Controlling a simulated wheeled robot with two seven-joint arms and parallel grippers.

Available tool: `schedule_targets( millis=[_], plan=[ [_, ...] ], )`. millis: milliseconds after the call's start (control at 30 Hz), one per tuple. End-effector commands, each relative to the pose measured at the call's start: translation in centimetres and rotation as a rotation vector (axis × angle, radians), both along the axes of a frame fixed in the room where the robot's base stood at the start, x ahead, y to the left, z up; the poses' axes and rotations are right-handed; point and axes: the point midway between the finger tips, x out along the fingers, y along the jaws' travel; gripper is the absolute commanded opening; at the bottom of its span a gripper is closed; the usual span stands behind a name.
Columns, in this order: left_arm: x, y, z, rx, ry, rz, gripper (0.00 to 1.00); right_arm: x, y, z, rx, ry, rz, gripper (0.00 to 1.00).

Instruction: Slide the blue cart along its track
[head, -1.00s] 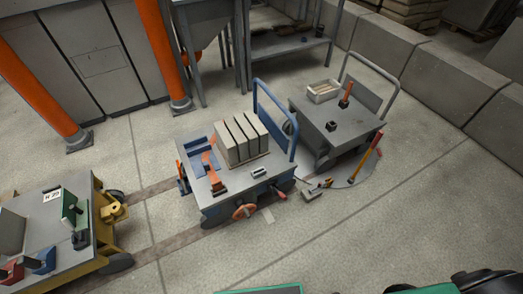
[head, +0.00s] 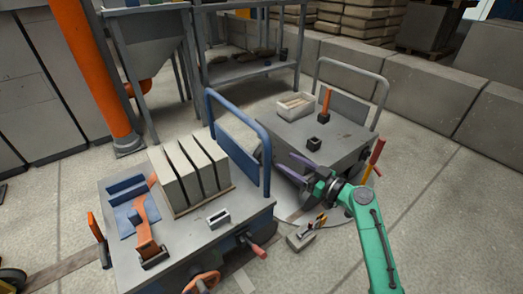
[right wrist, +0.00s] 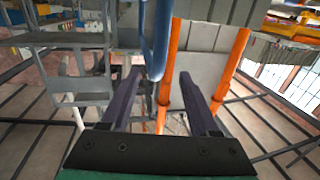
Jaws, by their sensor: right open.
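The blue cart (head: 190,247) stands at the lower left of the head view, on a dark track strip (head: 70,268) in the floor. Its blue push handle (head: 266,165) rises on its right side. My right gripper (head: 292,165), on a green arm, is open just right of the handle, with its dark fingers pointing towards it. In the right wrist view the blue handle bar (right wrist: 158,40) shows at the top, between and beyond the open fingers (right wrist: 161,80). I see no contact with the handle. My left gripper is not in view.
Concrete slabs (head: 180,175) stand on the cart's deck, beside an orange clamp (head: 143,225). A grey cart (head: 325,140) with a tray stands behind my right gripper. A small block with tools (head: 303,236) lies on the floor. Open floor lies at lower right.

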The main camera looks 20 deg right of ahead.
Motion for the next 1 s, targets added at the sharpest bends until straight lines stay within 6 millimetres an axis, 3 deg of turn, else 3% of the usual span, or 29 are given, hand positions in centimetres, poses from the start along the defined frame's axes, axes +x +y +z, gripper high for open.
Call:
schedule_targets(
  millis=[200,400,533,767,800,933,967,1000],
  plan=[
    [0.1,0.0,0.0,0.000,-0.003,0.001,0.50,5.1,3.3,0.1,0.004,0.000,0.001,0.62],
    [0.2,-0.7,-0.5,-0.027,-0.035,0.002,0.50,8.9,5.7,-0.1,0.004,0.004,-0.001,0.62],
    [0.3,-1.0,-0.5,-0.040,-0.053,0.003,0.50,10.0,6.5,-0.1,0.001,0.003,-0.002,0.62],
    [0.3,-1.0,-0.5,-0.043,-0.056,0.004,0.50,10.2,6.6,-0.1,0.000,0.005,-0.002,0.62],
    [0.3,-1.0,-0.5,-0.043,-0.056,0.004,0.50,10.2,6.6,-0.1,0.000,0.005,-0.002,0.58],
    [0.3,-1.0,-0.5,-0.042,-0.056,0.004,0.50,10.1,6.6,-0.1,0.000,0.005,-0.002,0.08],
    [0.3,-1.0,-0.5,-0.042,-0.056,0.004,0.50,10.1,6.6,-0.1,0.000,0.005,-0.002,0.00],
    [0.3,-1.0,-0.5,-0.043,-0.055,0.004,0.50,10.1,6.5,-0.1,0.000,0.005,-0.002,0.00]
  ],
)
